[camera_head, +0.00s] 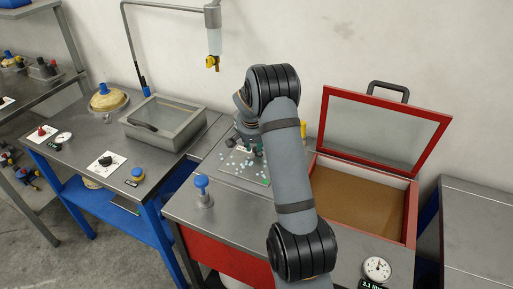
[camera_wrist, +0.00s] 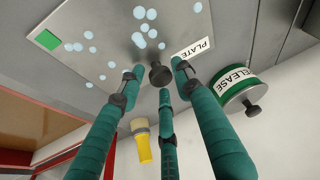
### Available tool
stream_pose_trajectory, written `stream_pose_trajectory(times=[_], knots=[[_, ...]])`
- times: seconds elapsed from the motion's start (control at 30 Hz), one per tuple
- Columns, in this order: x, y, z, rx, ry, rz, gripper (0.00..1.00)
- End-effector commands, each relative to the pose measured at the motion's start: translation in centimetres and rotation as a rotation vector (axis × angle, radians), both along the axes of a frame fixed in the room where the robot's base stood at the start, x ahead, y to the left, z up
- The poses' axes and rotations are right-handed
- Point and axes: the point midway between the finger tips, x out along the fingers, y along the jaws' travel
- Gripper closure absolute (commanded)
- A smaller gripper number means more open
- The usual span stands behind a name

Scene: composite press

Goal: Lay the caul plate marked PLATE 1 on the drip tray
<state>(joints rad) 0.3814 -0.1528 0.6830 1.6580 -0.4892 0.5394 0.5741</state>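A flat grey caul plate (camera_wrist: 100,50) with pale blue spots, a green square and a label reading "PLATE" lies on the bench; no number is readable on the label. The plate also shows in the head view (camera_head: 236,170), partly behind my arm. A dark knob (camera_wrist: 160,76) stands up from it. My gripper (camera_wrist: 156,78) has its three teal fingers spread around the knob, with gaps visible between the tips and the knob. In the head view my gripper is largely hidden by the arm. I cannot identify the drip tray for sure.
A green tin marked RELEASE (camera_wrist: 238,88) and a yellow-handled brush (camera_wrist: 142,145) stand near the plate. A red-framed box (camera_head: 365,190) with its glass lid raised is at right.

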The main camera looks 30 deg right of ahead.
Motion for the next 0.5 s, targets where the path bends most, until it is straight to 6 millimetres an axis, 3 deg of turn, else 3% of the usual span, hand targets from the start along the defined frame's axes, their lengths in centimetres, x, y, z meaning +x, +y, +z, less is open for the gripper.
stream_pose_trajectory(times=[0.13,0.5], knots=[[0.01,0.01,0.02,0.000,0.000,0.000,0.56],[-0.04,0.07,0.62,0.000,-0.002,0.000,0.56]])
